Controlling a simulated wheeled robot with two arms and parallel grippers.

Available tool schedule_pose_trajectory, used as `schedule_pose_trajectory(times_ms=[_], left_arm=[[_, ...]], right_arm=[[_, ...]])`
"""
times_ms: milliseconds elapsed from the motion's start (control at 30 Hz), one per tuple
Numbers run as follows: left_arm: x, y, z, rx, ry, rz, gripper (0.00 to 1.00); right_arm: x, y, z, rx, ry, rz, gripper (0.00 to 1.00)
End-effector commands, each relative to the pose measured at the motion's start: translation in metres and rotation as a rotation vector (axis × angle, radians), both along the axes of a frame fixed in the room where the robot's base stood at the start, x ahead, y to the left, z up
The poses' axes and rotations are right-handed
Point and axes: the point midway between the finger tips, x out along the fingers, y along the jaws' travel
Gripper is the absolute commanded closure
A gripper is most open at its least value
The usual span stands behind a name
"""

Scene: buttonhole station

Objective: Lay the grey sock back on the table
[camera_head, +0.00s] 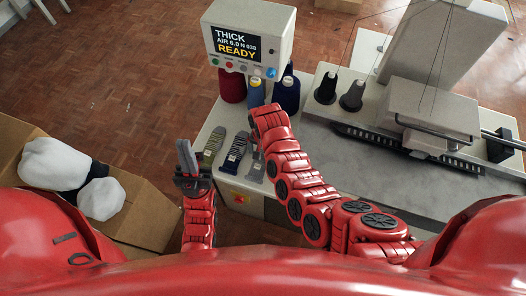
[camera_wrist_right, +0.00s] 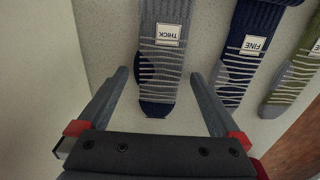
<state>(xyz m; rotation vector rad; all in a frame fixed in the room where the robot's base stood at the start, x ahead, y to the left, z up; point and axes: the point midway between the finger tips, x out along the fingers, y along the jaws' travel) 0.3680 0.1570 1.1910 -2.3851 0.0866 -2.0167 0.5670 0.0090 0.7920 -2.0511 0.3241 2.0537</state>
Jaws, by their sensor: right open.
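In the head view the grey sock (camera_head: 257,168) is partly hidden by my right arm. My right gripper (camera_wrist_right: 158,78) is open, its fingers on either side of the sock's toe end with gaps to both. I cannot tell its height above the sock. My left gripper (camera_head: 187,160) points up near the table's left edge, with no sock visible in it; its opening is unclear.
A navy sock (camera_head: 236,152) tagged "FINE" and an olive sock (camera_head: 212,147) lie beside the grey one. Behind are thread cones (camera_head: 287,95) and a control box (camera_head: 249,40) reading "THICK, READY". The sewing machine (camera_head: 433,105) stands right. A carton (camera_head: 150,205) with white bundles stands left.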

Motion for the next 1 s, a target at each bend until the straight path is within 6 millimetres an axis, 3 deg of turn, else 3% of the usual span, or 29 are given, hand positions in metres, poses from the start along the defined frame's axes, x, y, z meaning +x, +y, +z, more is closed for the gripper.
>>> schedule_pose_trajectory(times_ms=[67,167,367,633,700,1000], left_arm=[[0.000,0.000,0.006,0.000,0.000,0.000,1.00],[0.000,0.000,-0.001,0.000,0.000,0.000,1.00],[0.000,0.000,-0.010,0.000,0.000,0.000,1.00],[0.000,0.000,-0.018,0.000,0.000,0.000,1.00],[0.000,0.000,-0.004,0.000,0.000,0.000,1.00],[0.000,0.000,0.003,0.000,0.000,0.000,1.00]], right_arm=[[0.000,0.000,0.006,0.000,0.000,0.000,0.00],[0.001,0.001,0.010,0.000,-0.002,0.001,0.00],[0.001,0.001,0.035,0.002,-0.005,-0.001,0.00],[0.001,0.001,0.093,0.002,-0.006,0.000,0.00],[0.000,0.000,0.110,0.002,0.002,-0.002,0.00],[0.000,0.000,0.124,0.000,0.001,0.000,0.00]])
